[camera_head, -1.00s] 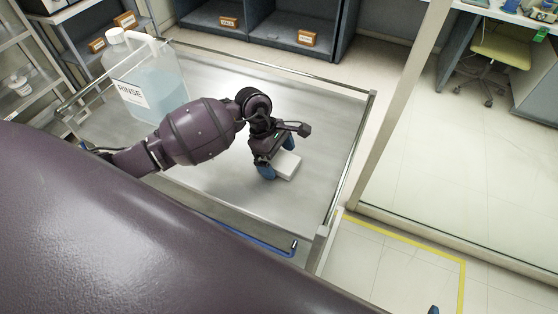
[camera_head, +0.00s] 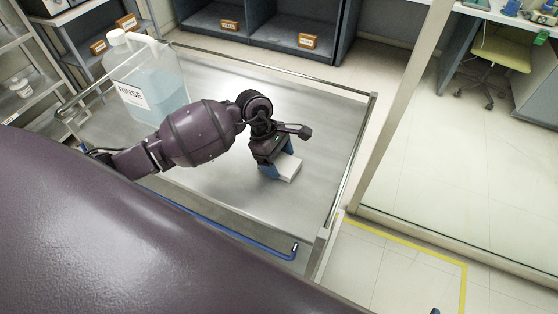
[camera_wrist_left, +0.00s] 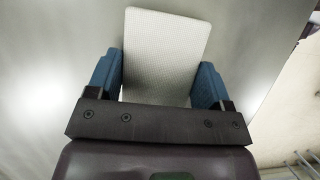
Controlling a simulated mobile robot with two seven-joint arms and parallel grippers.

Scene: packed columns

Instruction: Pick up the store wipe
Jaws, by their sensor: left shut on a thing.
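The wipe (camera_head: 288,168) is a white, flat, rectangular pad near the right part of the metal cart top. My left gripper (camera_head: 277,172) is shut on it, with blue fingers on either side. In the left wrist view the wipe (camera_wrist_left: 165,55) shows a fine woven texture and sticks out beyond the fingertips of the left gripper (camera_wrist_left: 157,80). I cannot tell whether the wipe still touches the cart top. My right gripper is not identifiable in view.
A translucent jug labelled RINSE (camera_head: 155,80) stands at the left of the steel cart (camera_head: 225,190), which has a raised rail around it. The cart top around the wipe is clear. A glass partition (camera_head: 400,100) stands to the right, and shelves (camera_head: 270,25) stand behind.

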